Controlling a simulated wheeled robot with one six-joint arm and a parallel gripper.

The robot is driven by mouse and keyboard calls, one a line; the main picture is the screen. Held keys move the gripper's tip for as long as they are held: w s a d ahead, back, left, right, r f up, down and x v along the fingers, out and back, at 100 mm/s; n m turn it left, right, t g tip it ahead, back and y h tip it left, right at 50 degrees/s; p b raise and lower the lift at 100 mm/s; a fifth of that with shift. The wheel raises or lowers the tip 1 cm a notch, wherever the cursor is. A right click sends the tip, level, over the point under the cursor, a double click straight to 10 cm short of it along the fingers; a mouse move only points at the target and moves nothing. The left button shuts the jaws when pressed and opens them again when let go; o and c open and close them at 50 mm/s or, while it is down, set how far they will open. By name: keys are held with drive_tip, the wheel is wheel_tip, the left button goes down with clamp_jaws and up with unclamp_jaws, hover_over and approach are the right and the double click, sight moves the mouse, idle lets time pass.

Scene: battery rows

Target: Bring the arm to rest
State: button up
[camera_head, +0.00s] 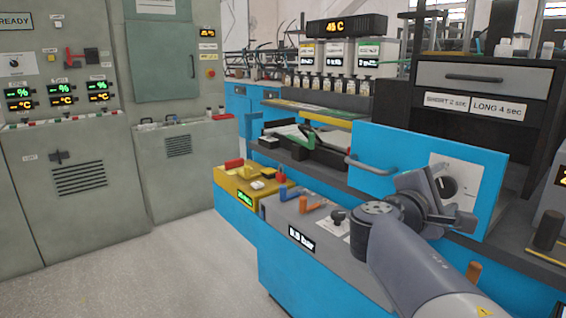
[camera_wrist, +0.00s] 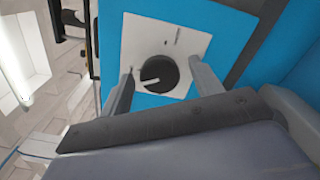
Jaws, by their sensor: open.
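My arm (camera_head: 415,265) reaches in from the lower right in the head view, bent at a dark joint. My gripper (camera_head: 455,203) is in front of the blue panel (camera_head: 400,150) at the right. In the wrist view my gripper (camera_wrist: 160,68) is open, its two grey fingers apart on either side of a round black knob (camera_wrist: 158,74). The knob sits on a white plate (camera_wrist: 188,42) on the blue panel. A clear gap shows between the knob and each finger. The depth between the fingertips and the plate cannot be told.
A grey-topped blue console (camera_head: 275,215) with small levers and a pressure display stands below the arm. A yellow box (camera_head: 243,180) is left of it. A dark cabinet with a drawer (camera_head: 475,80) stands behind the panel. Open floor (camera_head: 150,275) lies at lower left.

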drive_tip(key=p+v, duration=0.2)
drive_tip(key=v, duration=0.9)
drive_tip(key=b+x, duration=0.1)
drive_tip(key=x, duration=1)
drive_tip(key=shift+d+r, duration=0.1)
drive_tip(key=shift+r, duration=0.05)
drive_tip(key=shift+r+n+p, duration=0.1)
drive_tip(key=shift+n+p, duration=0.8)
drive_tip(key=n+p, duration=0.3)
drive_tip(key=p, duration=0.1)
drive_tip(key=shift+n, duration=0.3)
drive_tip(key=n+p, duration=0.6)
drive_tip(key=p, duration=0.1)
drive_tip(key=shift+s+a+f+n, duration=0.1)
drive_tip(key=shift+a+f+n, duration=0.1)
drive_tip(key=shift+a+n, duration=0.2)
drive_tip(key=shift+v, duration=1.15)
